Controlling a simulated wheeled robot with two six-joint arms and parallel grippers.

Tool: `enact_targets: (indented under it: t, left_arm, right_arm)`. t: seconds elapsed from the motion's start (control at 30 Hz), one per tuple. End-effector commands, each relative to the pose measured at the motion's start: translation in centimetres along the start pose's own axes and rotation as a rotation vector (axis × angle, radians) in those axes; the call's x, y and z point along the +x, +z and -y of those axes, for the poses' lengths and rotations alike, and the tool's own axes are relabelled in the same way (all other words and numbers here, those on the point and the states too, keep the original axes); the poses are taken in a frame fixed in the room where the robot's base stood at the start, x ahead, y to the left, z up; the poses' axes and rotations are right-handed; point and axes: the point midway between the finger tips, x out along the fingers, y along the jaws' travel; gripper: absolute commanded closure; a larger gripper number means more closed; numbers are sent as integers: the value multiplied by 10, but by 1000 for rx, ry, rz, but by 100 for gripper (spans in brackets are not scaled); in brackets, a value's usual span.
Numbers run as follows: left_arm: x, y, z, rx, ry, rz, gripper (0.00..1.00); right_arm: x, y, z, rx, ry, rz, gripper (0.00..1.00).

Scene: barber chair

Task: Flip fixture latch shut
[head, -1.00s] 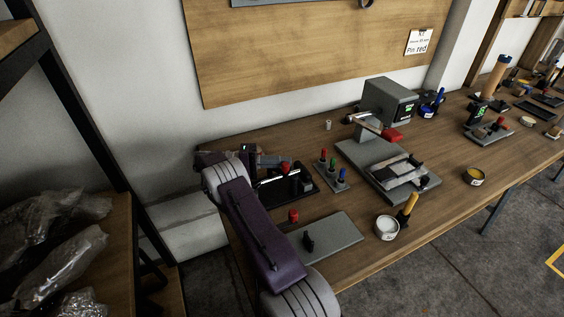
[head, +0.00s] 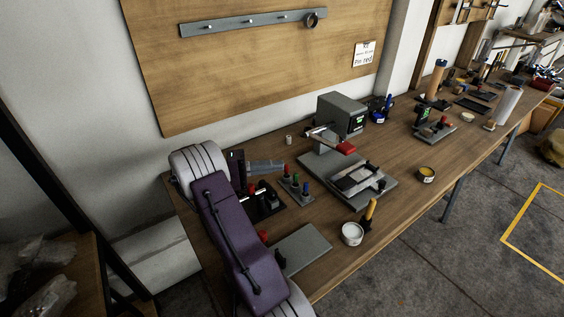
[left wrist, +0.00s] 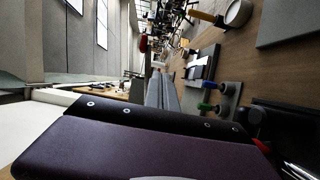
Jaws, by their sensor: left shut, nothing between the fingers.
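A grey fixture plate (head: 312,168) lies mid-bench. A lever with a red grip (head: 346,147) stands raised above it, and a pale part (head: 358,178) sits at its front. A smaller black fixture (head: 268,207) with a red knob lies nearer my arm; I cannot tell which one carries the latch. My left gripper (head: 284,167) is shut and empty, above and behind the black fixture, apart from the red-gripped lever. In the left wrist view the gripper (left wrist: 163,88) points along the bench. My right gripper is out of view.
A grey box (head: 341,113) is behind. A white tub (head: 352,234), a yellow-handled tool (head: 370,211) and a grey plate (head: 303,249) lie in front. A board (head: 250,60) hangs on the wall.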

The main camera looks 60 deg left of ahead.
Motion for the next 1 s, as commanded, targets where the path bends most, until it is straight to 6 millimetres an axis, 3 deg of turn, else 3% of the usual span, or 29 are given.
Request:
enact_targets:
  t: [0.13,0.37,0.47,0.57,0.73,0.83,0.93,1.0]
  left_arm:
    - [18,9,-12,0,1,0,100]
    - [24,12,-16,-11,1,-1,100]
    - [23,12,-15,-145,-3,-1,100]
    - [20,28,4,-490,-113,53,100]
    - [-24,67,60,-1149,-680,43,100]
    - [-62,72,78,-1398,-1162,-159,100]
    - [-100,41,68,-1394,-1643,-585,100]
    - [-105,-2,38,-1193,-1861,-906,100]
  right_arm:
    - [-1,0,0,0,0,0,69]
    - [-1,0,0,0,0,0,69]
    - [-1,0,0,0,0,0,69]
    - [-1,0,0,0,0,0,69]
    - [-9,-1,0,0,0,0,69]
    - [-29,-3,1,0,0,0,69]
    - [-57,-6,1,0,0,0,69]
    - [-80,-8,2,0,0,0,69]
